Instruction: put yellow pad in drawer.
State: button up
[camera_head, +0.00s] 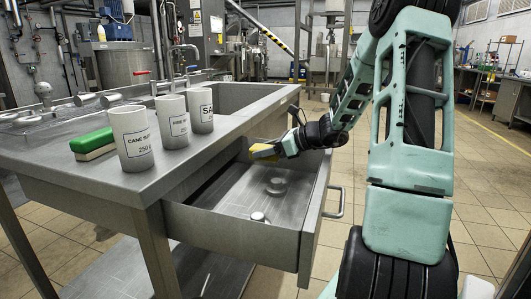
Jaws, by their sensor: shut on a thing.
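The yellow pad (263,151) is held at the tip of my gripper (279,149), which is shut on it. The pad hangs in the air above the back part of the open drawer (232,196), near its inner rear side. The drawer is grey metal, pulled out from under the steel table, with a bar handle on its front.
On the steel table (170,175) stand three white labelled canisters (132,138) beside a green and beige block (92,145). Small metal parts lie farther back, by a sink basin (235,97). Tiled floor (485,190) is open to the right.

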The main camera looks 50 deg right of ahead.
jog(key=shift+f+b, duration=0.3)
jog(key=shift+f, duration=0.25)
jog(key=o, duration=1)
jog(key=shift+r, duration=0.1)
jog(key=shift+r+p, duration=0.3)
jog(key=shift+r+p+v, duration=0.1)
jog(key=shift+p+v, duration=0.7)
jog(key=shift+v, duration=2.25)
jog(key=shift+r+p+v, duration=0.15)
jog(key=shift+p+v, duration=0.65)
jog(key=shift+v, duration=2.25)
jog(key=shift+w, duration=0.1)
